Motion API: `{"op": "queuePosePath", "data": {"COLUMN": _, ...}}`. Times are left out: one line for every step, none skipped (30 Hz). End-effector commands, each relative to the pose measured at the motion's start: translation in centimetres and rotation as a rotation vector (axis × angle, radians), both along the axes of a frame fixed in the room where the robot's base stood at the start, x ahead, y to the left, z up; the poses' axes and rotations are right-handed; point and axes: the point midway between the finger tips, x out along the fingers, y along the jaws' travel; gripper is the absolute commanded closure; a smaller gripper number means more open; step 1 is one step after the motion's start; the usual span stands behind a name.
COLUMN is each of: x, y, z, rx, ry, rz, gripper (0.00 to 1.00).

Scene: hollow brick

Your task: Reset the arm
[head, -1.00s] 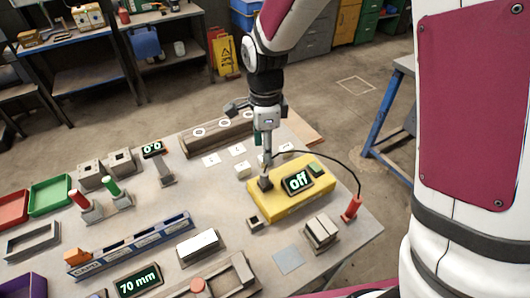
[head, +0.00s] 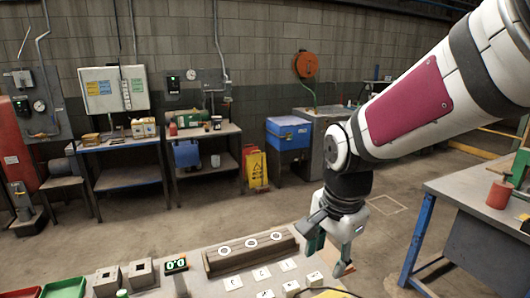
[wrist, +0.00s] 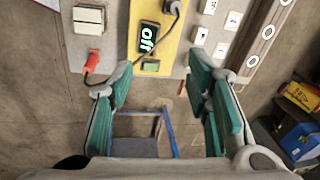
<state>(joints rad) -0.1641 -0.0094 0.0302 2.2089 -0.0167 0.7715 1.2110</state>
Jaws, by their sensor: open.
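My gripper (head: 328,248) is open and empty, above the far right part of the workbench in the head view. In the wrist view my gripper (wrist: 158,72) shows two teal-padded fingers spread wide with nothing between them. Beyond the fingertips lies the yellow block (wrist: 168,58) with a dark display (wrist: 148,38) reading "off". A dark cable runs from the block to a red plug (wrist: 92,64).
The bench holds a wooden rail (head: 250,250) with ringed discs, several white cards (head: 262,274), a small display (head: 175,265) reading "0°0" and grey blocks (head: 140,273). A blue-legged table (head: 418,240) stands at right. Open floor lies between the bench and the back shelves.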

Motion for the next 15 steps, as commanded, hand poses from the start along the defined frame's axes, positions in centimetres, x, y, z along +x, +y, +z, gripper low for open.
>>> {"op": "queuePosePath", "data": {"x": -1.0, "y": -0.8, "z": 1.5, "rx": -0.01, "ry": -0.034, "rz": 0.062, "gripper": 0.56}}
{"op": "queuePosePath", "data": {"x": -1.6, "y": -1.3, "z": 2.3, "rx": -0.019, "ry": -0.05, "rz": 0.107, "gripper": 0.56}}
{"op": "queuePosePath", "data": {"x": -2.5, "y": -1.8, "z": 3.2, "rx": -0.032, "ry": -0.07, "rz": 0.169, "gripper": 0.56}}
{"op": "queuePosePath", "data": {"x": -3.1, "y": -2.2, "z": 3.8, "rx": -0.043, "ry": -0.086, "rz": 0.212, "gripper": 0.56}}
{"op": "queuePosePath", "data": {"x": -3.8, "y": -2.6, "z": 4.4, "rx": -0.055, "ry": -0.1, "rz": 0.255, "gripper": 0.56}}
{"op": "queuePosePath", "data": {"x": -4.7, "y": -3.1, "z": 5.2, "rx": -0.072, "ry": -0.123, "rz": 0.315, "gripper": 0.56}}
{"op": "queuePosePath", "data": {"x": -5.4, "y": -3.5, "z": 5.7, "rx": -0.085, "ry": -0.137, "rz": 0.359, "gripper": 0.56}}
{"op": "queuePosePath", "data": {"x": -6.1, "y": -3.8, "z": 6.2, "rx": -0.1, "ry": -0.152, "rz": 0.403, "gripper": 0.56}}
{"op": "queuePosePath", "data": {"x": -7.1, "y": -4.3, "z": 6.8, "rx": -0.12, "ry": -0.171, "rz": 0.461, "gripper": 0.56}}
{"op": "queuePosePath", "data": {"x": -7.8, "y": -4.6, "z": 7.2, "rx": -0.136, "ry": -0.186, "rz": 0.504, "gripper": 0.56}}
{"op": "queuePosePath", "data": {"x": -8.6, "y": -4.9, "z": 7.6, "rx": -0.154, "ry": -0.201, "rz": 0.548, "gripper": 0.56}}
{"op": "queuePosePath", "data": {"x": -9.5, "y": -5.3, "z": 8.1, "rx": -0.177, "ry": -0.218, "rz": 0.603, "gripper": 0.56}}
{"op": "queuePosePath", "data": {"x": -10.2, "y": -5.6, "z": 8.3, "rx": -0.195, "ry": -0.23, "rz": 0.645, "gripper": 0.56}}
{"op": "queuePosePath", "data": {"x": -10.9, "y": -5.8, "z": 8.6, "rx": -0.213, "ry": -0.242, "rz": 0.685, "gripper": 0.56}}
{"op": "queuePosePath", "data": {"x": -11.7, "y": -6.1, "z": 8.8, "rx": -0.237, "ry": -0.255, "rz": 0.734, "gripper": 0.56}}
